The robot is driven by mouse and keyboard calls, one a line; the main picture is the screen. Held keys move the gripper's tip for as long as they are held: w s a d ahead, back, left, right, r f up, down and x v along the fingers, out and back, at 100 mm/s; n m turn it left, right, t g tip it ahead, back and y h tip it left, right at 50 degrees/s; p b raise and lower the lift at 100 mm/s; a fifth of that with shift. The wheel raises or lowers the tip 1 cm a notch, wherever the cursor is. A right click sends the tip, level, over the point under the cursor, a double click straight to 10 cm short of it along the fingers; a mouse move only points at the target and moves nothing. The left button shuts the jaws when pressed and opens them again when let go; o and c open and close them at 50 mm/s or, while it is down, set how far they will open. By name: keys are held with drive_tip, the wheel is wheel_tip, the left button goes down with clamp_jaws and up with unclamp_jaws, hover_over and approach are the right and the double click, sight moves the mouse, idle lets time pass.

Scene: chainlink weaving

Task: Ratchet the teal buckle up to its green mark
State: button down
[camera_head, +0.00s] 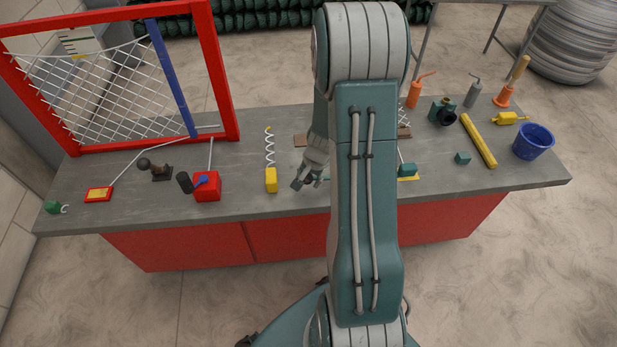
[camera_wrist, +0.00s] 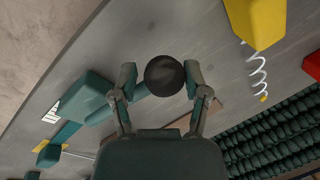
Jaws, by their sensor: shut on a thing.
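My gripper (camera_wrist: 164,88) has its two fingers around a round black knob (camera_wrist: 165,74) in the wrist view. The knob sits at the end of a teal bar that runs to a larger teal body (camera_wrist: 84,96), which looks like the buckle. A teal strap (camera_wrist: 68,132) leads from it toward a smaller teal block (camera_wrist: 49,155) on a yellow patch. In the head view my gripper (camera_head: 308,183) is low over the bench, and my arm hides most of the buckle. The small teal block (camera_head: 407,170) shows right of my arm. I cannot make out a green mark.
A yellow block with a white coil (camera_head: 271,180) stands left of my gripper. A red box (camera_head: 206,186) and a red frame with mesh (camera_head: 222,80) are farther left. A yellow bar (camera_head: 478,140) and blue bucket (camera_head: 533,142) are at the right of the grey bench.

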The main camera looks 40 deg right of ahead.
drive_tip(key=shift+w+d+r, duration=0.15)
drive_tip(key=shift+d+r, duration=0.05)
drive_tip(key=shift+r, duration=0.15)
drive_tip(key=shift+d+r+t+y, duration=0.25)
drive_tip(key=shift+r+t+y, duration=0.45)
drive_tip(key=shift+r+y, duration=0.1)
drive_tip(key=r+y, duration=0.1)
drive_tip(key=s+d+r+t+y, duration=0.1)
drive_tip(key=shift+d+r+t+y, duration=0.1)
drive_tip(key=shift+r+t+y, duration=0.2)
drive_tip(key=shift+y, duration=0.1)
drive_tip(key=shift+s+d+r+m+t+y, duration=0.35)
drive_tip(key=shift+d+r+t+y, duration=0.3)
drive_tip(key=shift+y, duration=0.35)
drive_tip(key=shift+s+d+r+t+y, duration=0.55)
drive_tip(key=shift+r+y, duration=0.1)
drive_tip(key=shift+y, duration=0.15)
